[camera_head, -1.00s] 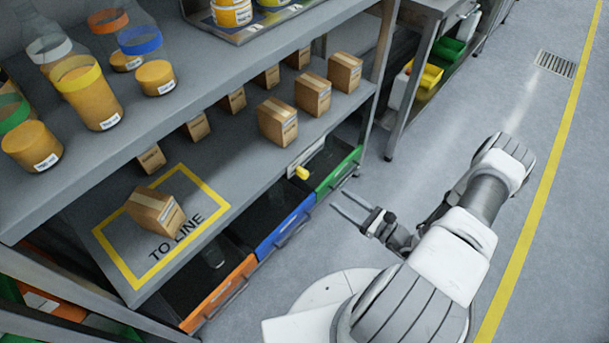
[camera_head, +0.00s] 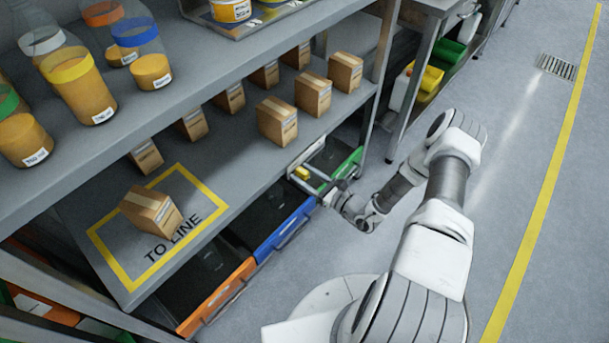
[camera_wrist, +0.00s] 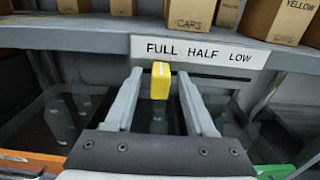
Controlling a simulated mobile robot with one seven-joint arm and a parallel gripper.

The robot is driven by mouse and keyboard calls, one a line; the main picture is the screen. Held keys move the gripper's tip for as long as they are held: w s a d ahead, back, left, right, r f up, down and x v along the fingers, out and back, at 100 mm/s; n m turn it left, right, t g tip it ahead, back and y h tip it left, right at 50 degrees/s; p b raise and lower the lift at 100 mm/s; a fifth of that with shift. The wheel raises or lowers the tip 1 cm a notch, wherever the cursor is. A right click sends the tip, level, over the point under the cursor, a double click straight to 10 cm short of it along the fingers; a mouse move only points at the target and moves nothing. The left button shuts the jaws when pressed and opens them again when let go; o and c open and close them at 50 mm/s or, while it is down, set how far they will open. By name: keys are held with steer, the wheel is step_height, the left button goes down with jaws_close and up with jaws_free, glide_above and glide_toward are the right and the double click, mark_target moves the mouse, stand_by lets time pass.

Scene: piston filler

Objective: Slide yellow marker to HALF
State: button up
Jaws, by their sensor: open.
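The yellow marker (camera_wrist: 160,82) hangs at the lower edge of a white label strip (camera_wrist: 200,51) reading FULL, HALF, LOW. In the wrist view it sits below the gap between FULL and HALF, nearer FULL. My gripper (camera_wrist: 158,85) is open, with one finger on each side of the marker and a gap at both sides. In the head view the marker (camera_head: 302,173) shows small at the shelf's front edge, with my gripper (camera_head: 309,177) reaching it from the right.
Cardboard boxes (camera_head: 277,122) stand on the shelf above the strip. Below it are open bins with orange (camera_head: 217,298), blue (camera_head: 285,225) and green (camera_head: 352,165) fronts. Jars (camera_head: 78,88) stand on the upper shelf. The floor to the right is clear.

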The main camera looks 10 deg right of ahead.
jaws_close()
stand_by(1.4)
